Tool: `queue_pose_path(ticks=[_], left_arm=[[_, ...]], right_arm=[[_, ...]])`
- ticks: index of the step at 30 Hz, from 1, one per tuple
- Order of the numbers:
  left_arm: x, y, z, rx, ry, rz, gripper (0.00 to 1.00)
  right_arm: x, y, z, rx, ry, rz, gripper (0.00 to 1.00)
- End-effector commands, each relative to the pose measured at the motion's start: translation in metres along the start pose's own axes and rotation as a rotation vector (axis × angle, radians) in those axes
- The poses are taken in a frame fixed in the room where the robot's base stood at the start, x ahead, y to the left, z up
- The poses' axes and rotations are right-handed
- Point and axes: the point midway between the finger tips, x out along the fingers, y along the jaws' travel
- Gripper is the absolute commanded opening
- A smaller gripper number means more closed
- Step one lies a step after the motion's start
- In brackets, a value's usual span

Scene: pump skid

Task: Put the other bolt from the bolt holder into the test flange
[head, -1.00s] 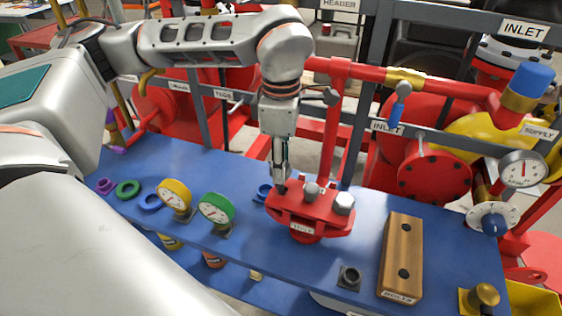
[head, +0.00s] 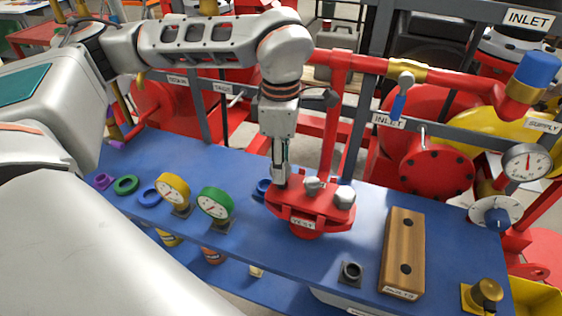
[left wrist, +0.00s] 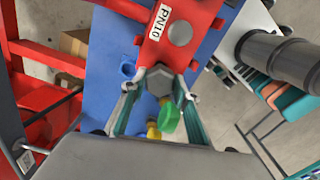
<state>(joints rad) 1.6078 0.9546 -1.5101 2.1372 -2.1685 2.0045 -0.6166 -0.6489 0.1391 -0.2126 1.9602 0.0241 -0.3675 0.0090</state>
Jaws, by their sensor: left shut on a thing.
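My left gripper (head: 280,182) points down at the flange's left end. It is shut on a grey hex-headed bolt (left wrist: 160,82), seen between the fingertips in the left wrist view, by the end of the red flange (left wrist: 178,45). The bolt's shank is hidden, so I cannot tell how far it is in. The wooden bolt holder (head: 404,240) shows two dark, empty holes. My right gripper is out of view.
A yellow gauge (head: 173,188) and a green gauge (head: 215,203) stand left of the flange. A small black socket (head: 350,273) sits between flange and holder. A red post (head: 335,120) rises behind the flange. A brass knob (head: 486,292) is at front right.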

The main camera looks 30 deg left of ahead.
Motion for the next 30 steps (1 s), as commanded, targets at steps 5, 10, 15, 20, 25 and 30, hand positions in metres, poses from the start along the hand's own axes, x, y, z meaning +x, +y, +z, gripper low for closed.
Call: queue_pose_path(ticks=[5, 10, 15, 20, 25, 30], left_arm=[[0.004, 0.0, 0.0, 0.0, 0.0, 0.0, 0.08], [0.008, 0.0, 0.0, 0.0, 0.0, 0.0, 0.08], [0.011, 0.0, 0.0, 0.0, 0.0, -0.001, 0.08], [0.014, 0.0, 0.0, 0.0, 0.0, -0.001, 0.08], [0.018, 0.0, 0.0, 0.0, 0.0, -0.001, 0.08], [0.021, 0.0, 0.0, 0.0, 0.0, 0.0, 0.08]], right_arm=[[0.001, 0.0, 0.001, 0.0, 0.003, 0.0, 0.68], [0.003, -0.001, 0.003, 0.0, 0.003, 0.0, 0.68], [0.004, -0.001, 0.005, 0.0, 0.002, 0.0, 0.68], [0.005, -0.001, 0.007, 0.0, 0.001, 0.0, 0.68], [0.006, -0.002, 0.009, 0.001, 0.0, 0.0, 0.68], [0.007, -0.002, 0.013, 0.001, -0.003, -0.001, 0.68]])
